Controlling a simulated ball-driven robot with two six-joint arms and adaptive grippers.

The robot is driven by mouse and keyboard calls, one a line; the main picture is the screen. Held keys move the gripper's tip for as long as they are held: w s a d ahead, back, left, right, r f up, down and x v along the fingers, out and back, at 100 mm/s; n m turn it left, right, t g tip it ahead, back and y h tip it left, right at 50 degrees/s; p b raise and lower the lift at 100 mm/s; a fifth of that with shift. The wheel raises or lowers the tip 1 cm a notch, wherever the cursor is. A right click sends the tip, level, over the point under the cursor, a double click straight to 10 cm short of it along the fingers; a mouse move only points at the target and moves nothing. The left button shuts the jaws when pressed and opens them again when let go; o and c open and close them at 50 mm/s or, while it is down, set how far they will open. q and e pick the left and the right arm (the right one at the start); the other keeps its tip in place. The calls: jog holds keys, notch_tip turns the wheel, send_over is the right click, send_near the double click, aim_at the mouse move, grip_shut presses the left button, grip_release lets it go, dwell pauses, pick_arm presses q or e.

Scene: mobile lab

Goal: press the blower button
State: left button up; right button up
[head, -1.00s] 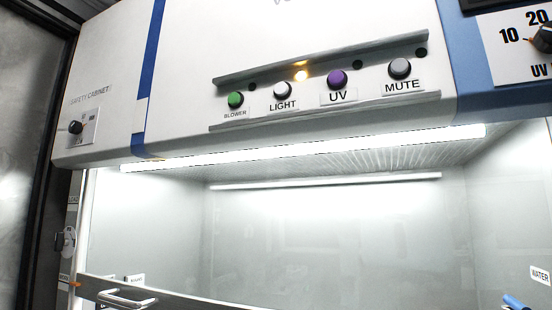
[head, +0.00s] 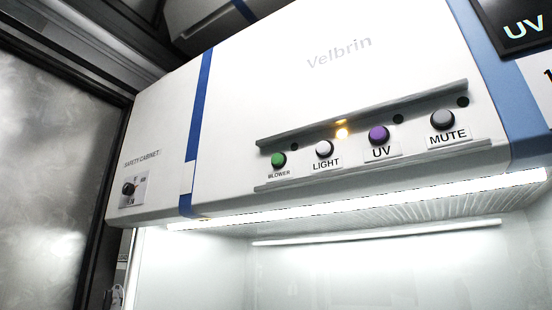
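The green blower button (head: 278,160) is at the left end of a row of buttons on the white front of the safety cabinet (head: 290,85). A label reading BLOWER (head: 279,174) sits just below it. The small indicator spot above the blower button is dark. To its right are the white light button (head: 324,149), the purple UV button (head: 379,136) and the grey mute button (head: 442,120). An amber lamp (head: 342,133) glows above the light button. Neither of my grippers is in view, and nothing covers the blower button.
Grey rails (head: 365,111) run above and below the button row. A lit tube (head: 370,200) crosses the cabinet's lower edge, above the bright work chamber. A black knob (head: 129,188) is on the left panel. A frosted panel in a dark frame (head: 45,180) stands at the left.

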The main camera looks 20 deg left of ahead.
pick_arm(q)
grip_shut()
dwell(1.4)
